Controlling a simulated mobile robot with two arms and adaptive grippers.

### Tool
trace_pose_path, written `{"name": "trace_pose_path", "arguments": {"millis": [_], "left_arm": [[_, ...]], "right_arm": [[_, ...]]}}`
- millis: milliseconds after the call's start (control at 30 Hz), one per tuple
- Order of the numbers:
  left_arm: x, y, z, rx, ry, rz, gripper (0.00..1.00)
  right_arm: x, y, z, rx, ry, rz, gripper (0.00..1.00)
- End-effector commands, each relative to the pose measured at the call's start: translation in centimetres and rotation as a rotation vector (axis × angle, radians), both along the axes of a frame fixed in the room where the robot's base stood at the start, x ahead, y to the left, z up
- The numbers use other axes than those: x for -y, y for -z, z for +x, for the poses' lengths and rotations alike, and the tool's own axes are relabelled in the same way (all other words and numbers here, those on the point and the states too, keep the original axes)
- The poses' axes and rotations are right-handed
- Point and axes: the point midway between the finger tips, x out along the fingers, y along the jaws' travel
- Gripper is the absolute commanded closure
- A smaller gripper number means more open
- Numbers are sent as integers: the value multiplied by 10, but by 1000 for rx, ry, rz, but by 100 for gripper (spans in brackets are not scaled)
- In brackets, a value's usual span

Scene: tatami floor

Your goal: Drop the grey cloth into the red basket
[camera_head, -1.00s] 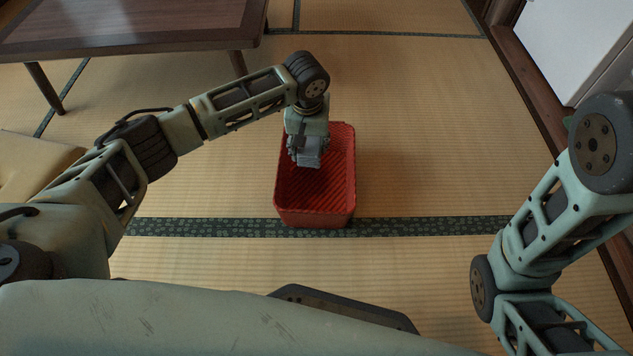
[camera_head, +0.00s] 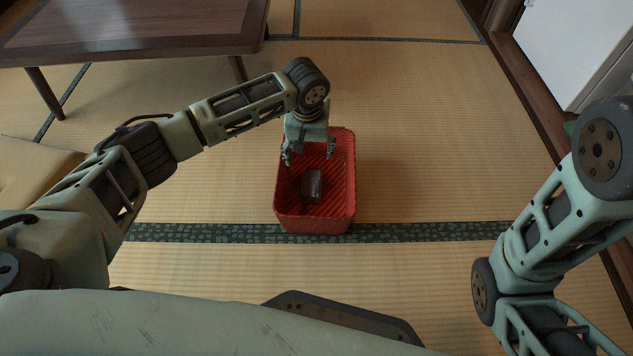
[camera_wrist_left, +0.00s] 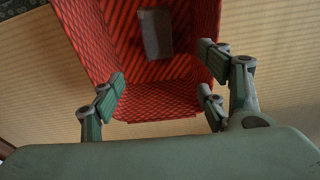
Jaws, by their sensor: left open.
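The red basket (camera_head: 345,180) stands on the tatami floor in the middle of the head view. The grey cloth (camera_head: 313,187), a small folded rectangle, is inside the basket, apart from my gripper. In the left wrist view the cloth (camera_wrist_left: 157,35) shows against the ribbed red inside of the basket (camera_wrist_left: 115,50). My left gripper (camera_head: 309,156) is open and empty at the far end of the basket, over its opening. Its spread fingers (camera_wrist_left: 165,95) show in the left wrist view with nothing between them. My right gripper is out of view; only its arm shows.
A dark wooden low table (camera_head: 130,30) stands at the back left. A beige cushion (camera_head: 32,170) lies at the left edge. A white cabinet (camera_head: 575,50) stands at the back right. The tatami right of the basket is clear.

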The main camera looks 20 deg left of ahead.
Motion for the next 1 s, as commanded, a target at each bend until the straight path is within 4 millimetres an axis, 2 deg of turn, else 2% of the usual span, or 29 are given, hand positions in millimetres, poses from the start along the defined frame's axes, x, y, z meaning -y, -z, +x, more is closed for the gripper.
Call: {"name": "trace_pose_path", "arguments": {"millis": [167,400,600,800,1000], "left_arm": [[1,-18,-1,3,0,-1,32],[2,-68,-9,4,1,-2,32],[3,-103,-14,2,1,-1,32],[3,-117,-17,1,0,-1,32],[3,-118,-17,0,0,-1,32]], "right_arm": [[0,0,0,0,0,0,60],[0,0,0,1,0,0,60],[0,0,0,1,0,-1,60],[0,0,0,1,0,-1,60],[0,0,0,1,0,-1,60]]}}
